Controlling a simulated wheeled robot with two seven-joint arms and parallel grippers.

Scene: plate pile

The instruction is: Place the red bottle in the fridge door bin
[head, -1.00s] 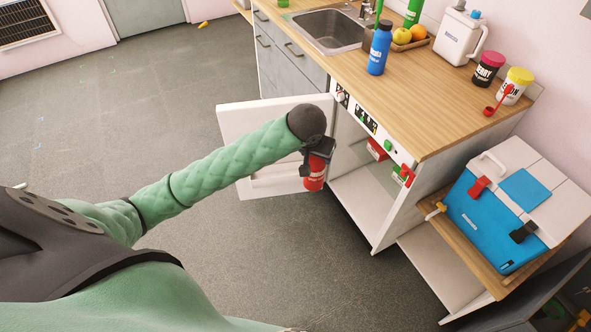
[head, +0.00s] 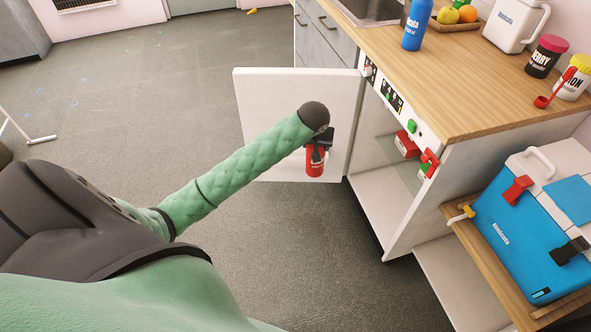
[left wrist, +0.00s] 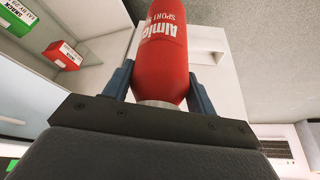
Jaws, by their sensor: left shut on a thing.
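The red bottle (head: 315,160) is held in my left gripper (head: 318,143), in front of the inner face of the open white fridge door (head: 285,95). In the left wrist view the bottle (left wrist: 161,55) with white lettering sits between the two blue fingers (left wrist: 160,92), which are shut on it near its pale neck. A white ledge on the door (left wrist: 208,45), which looks like the bin, shows behind and right of the bottle. I cannot tell whether the bottle touches it. In the head view the bin cannot be made out. My right gripper is not in view.
The fridge interior (head: 385,185) is open to the right, with a red box (head: 406,146) on its upper shelf. The wooden counter (head: 455,85) above carries a blue bottle (head: 417,25) and jars. A blue cooler (head: 510,235) stands at right. The floor left of the door is clear.

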